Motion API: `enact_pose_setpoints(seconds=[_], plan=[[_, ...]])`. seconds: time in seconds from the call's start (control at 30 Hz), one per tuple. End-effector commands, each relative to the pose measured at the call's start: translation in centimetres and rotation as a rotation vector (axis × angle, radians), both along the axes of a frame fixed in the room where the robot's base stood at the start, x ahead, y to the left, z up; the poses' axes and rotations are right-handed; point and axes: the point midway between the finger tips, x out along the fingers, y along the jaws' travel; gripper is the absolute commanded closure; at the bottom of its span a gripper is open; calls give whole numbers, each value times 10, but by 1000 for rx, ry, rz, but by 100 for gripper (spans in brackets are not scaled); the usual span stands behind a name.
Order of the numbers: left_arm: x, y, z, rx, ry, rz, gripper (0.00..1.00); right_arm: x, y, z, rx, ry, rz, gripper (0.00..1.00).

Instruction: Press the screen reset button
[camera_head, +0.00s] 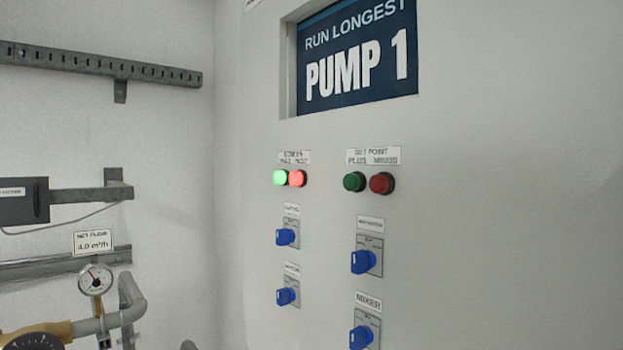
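A pale control panel (520,200) fills the right side of the head view. Below its screen, a lit green button (280,178) and a lit red button (297,179) sit side by side under a small label (295,157). The label is too blurred to read surely; its top word may be "SCREEN". To the right are a dark green button (354,181) and a dark red button (382,183), under a label (373,156) that seems to read "SET POINT PLUS MINUS". Neither of my grippers shows in this view.
The screen (358,60) reads "RUN LONGEST PUMP 1". Blue rotary switches (362,262) sit below the buttons. On the left wall are a perforated rail (95,65), a grey box (22,200), a gauge (95,280) and piping (125,315). The space before the buttons looks clear.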

Motion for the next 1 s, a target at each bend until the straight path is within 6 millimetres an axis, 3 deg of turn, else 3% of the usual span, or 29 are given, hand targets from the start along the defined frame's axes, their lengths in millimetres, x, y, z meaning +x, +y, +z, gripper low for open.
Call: enact_pose_setpoints(seconds=[0.03,0.23,1.0], plan=[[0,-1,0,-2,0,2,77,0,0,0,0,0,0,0],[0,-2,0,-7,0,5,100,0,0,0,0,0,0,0],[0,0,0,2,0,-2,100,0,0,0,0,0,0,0]])
